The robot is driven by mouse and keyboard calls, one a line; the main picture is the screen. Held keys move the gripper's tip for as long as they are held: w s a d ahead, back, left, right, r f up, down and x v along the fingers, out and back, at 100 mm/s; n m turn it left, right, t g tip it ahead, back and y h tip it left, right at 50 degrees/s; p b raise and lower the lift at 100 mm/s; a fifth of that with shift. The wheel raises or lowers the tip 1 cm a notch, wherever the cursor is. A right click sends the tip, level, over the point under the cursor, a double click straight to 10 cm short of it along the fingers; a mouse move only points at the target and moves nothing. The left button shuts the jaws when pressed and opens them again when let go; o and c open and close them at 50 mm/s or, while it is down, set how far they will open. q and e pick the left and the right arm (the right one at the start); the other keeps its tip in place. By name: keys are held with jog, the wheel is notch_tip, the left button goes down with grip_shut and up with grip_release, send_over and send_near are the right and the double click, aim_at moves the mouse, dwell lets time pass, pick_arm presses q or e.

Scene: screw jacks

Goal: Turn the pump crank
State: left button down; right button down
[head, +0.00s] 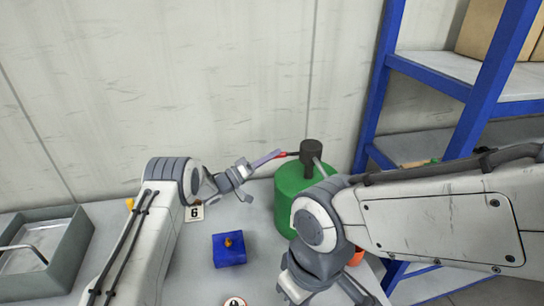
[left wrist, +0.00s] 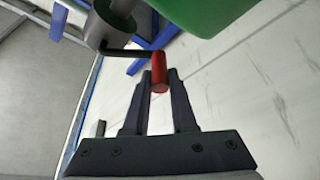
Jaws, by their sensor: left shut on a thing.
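The pump is a green drum (head: 287,199) on the table with a dark cylindrical head (head: 310,155) on top. A thin dark crank arm (left wrist: 122,52) runs from the pump head to a red handle (head: 282,154). My left gripper (head: 270,158) reaches in from the left and is shut on this handle. In the left wrist view the red handle (left wrist: 159,75) lies between the two fingertips. My right gripper (head: 322,290) hangs low in front of the drum. The bottom picture edge cuts it off, and its jaw gap is unclear.
A blue box (head: 228,257) with an orange knob stands on the table near a card marked 6 (head: 194,212). A grey tray (head: 75,255) is at the left. A blue shelf frame (head: 490,95) stands at the right, and a wall (head: 170,90) is behind the pump.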

dwell(0.6)
pick_arm(q)
jog(key=shift+s+d+f+n+t+y+p, duration=0.1)
jog(key=shift+s+f+n+y+p, duration=0.3)
jog(key=shift+n, duration=0.95)
jog(key=shift+s+d+f+n+t+y+p, duration=0.15)
jog(key=shift+s+f+n+y, duration=0.5)
jog(key=shift+n, duration=0.65)
jog(key=shift+s+d+f+n+t+y+p, duration=0.1)
jog(key=shift+s+f+n+y+p, duration=0.3)
jog(key=shift+n, duration=0.95)
jog(key=shift+s+y, duration=0.25)
jog(key=c, duration=0.7)
grip_release()
jog(key=shift+a, duration=0.1)
jog(key=shift+c, duration=0.2)
jog(key=shift+f, duration=0.15)
